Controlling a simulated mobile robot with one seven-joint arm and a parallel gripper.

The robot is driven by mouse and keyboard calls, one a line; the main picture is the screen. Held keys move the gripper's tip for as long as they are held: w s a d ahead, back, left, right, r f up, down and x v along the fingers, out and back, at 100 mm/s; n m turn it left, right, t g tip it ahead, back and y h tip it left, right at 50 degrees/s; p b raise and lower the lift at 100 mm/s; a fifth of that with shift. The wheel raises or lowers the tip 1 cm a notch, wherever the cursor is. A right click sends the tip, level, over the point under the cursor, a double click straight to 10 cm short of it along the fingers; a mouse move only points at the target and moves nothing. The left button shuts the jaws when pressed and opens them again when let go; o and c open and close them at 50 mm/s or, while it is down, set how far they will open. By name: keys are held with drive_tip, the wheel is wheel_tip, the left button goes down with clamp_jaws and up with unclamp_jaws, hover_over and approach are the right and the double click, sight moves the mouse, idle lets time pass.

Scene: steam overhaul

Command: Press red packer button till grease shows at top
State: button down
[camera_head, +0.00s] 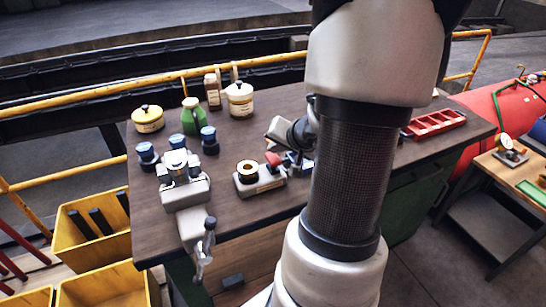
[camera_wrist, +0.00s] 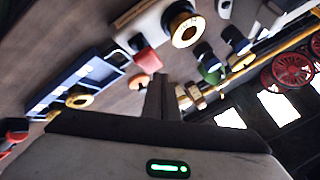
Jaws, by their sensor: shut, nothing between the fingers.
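The grease packer (camera_head: 262,184), a pale block with a brass ring around a dark opening, sits on the workbench left of my arm. Its red button (camera_head: 272,159) is on the side nearer my arm. In the wrist view the packer (camera_wrist: 140,22) is at the top, with its brass ring (camera_wrist: 186,32) and red button (camera_wrist: 149,61). My gripper (camera_wrist: 162,80) is shut and empty. Its fingertips appear just below the button in that view; I cannot tell whether they touch it. I see no clear grease at the ring. In the head view the fingertips are not clear.
A blue tray (camera_wrist: 92,75) with a brass ring lies beside the packer. A vise (camera_head: 186,192), blue-capped jars (camera_head: 209,141), a green bottle (camera_head: 193,117) and pots stand left. A red tray (camera_head: 436,123) is at right. Bare wood (camera_head: 245,222) lies in front.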

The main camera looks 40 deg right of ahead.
sight(272, 156)
drive_tip(key=shift+f+b, duration=1.5)
drive_tip(key=shift+b, duration=0.65)
idle(1.5)
drive_tip(key=shift+r, duration=0.1)
idle(0.3)
drive_tip(key=shift+r+p, duration=0.95)
drive_tip(key=shift+r, duration=0.4)
drive_tip(key=shift+r, duration=0.1)
drive_tip(key=shift+r+p, duration=1.65)
drive_tip(key=shift+r, duration=0.8)
